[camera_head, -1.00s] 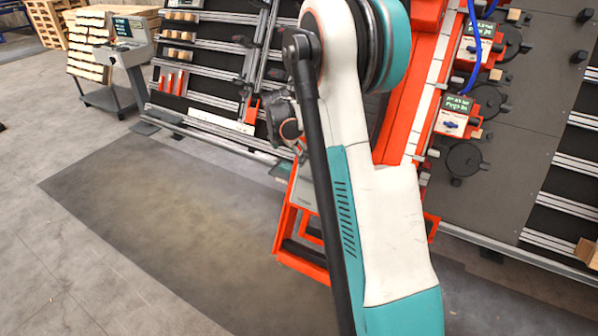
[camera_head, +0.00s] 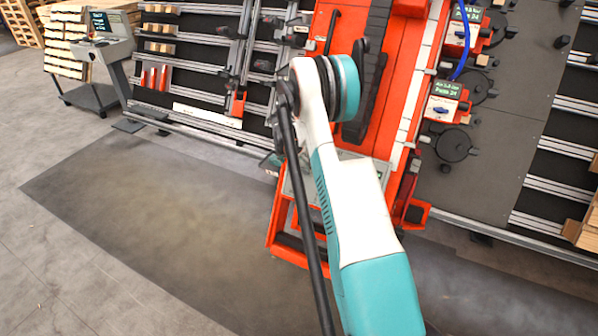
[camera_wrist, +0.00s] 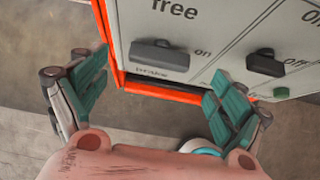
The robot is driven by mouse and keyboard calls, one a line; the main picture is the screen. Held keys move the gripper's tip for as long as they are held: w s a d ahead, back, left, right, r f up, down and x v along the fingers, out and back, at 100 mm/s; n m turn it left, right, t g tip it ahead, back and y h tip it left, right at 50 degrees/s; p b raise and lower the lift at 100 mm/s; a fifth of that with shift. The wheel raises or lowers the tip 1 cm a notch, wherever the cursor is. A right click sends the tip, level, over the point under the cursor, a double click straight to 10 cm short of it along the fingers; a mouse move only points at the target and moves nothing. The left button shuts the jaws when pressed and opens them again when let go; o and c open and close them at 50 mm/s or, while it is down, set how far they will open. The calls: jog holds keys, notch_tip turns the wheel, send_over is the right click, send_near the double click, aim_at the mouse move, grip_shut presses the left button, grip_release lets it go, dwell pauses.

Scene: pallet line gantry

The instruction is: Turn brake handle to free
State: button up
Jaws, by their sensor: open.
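In the wrist view a pale panel carries a dark grey handle (camera_wrist: 160,57), with "free" printed above it and "on" to its right. This looks like the brake handle; it lies roughly crosswise, its end towards "on". The small label under it is too blurred to read. My gripper (camera_wrist: 158,78) is open and empty, its teal-padded fingers to the left and right below the handle, apparently apart from it. In the head view the panel (camera_head: 352,172) is partly covered by my arm, and my gripper is hidden.
A second dark handle (camera_wrist: 266,63) marked "off" and a green button (camera_wrist: 267,93) sit on the panel's right. An orange frame (camera_head: 283,240) surrounds the panel's base. An orange gantry beam (camera_head: 405,60) rises behind. Floor at the left (camera_head: 140,200) is clear.

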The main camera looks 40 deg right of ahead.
aim_at(299, 169)
jog(key=b+x, duration=0.1)
jog(key=x, duration=0.4)
jog(key=shift+r, duration=0.1)
jog(key=c, duration=1.1)
